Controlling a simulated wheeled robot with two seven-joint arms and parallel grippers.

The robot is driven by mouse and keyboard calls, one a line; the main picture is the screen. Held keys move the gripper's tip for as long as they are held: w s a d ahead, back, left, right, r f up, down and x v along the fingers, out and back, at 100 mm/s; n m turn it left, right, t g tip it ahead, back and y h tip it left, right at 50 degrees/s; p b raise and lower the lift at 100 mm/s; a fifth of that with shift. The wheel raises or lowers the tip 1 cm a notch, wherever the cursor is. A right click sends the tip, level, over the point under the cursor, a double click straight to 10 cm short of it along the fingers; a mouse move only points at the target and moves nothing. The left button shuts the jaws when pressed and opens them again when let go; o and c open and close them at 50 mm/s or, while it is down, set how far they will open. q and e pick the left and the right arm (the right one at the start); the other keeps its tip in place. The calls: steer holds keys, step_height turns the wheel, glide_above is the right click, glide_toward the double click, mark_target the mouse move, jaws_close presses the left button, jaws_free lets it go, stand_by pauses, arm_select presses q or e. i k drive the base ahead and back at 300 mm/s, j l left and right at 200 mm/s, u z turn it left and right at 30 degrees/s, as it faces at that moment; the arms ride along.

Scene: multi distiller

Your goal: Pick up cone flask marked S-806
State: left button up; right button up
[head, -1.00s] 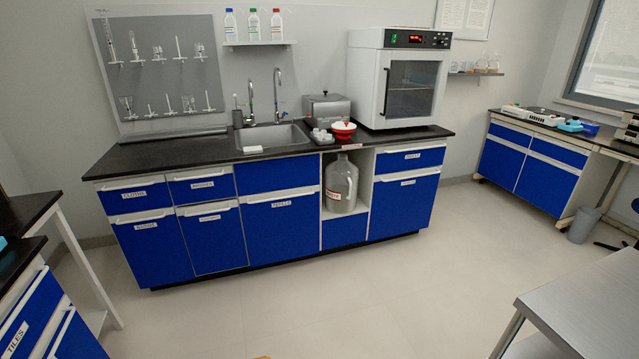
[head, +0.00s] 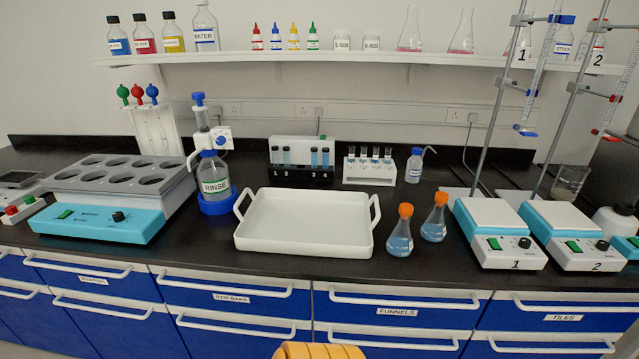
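Two cone flasks with blue liquid and orange stoppers stand upright on the black bench, right of the white tray. The nearer flask (head: 400,239) is close to the bench's front edge. The other flask (head: 434,228) stands just behind it to the right. I cannot read a marking on either, so I cannot tell which is S-806. Two more cone flasks, one (head: 410,35) and another (head: 463,36), hold a little pink liquid on the shelf, also without a readable marking. Neither of my grippers is in view.
The white tray (head: 303,245) is empty, left of the stoppered flasks. Two hot-plate stirrers (head: 500,252) with stands (head: 497,95) are close on their right.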

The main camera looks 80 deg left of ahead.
mark_target(399, 244)
steer(key=u, duration=2.05)
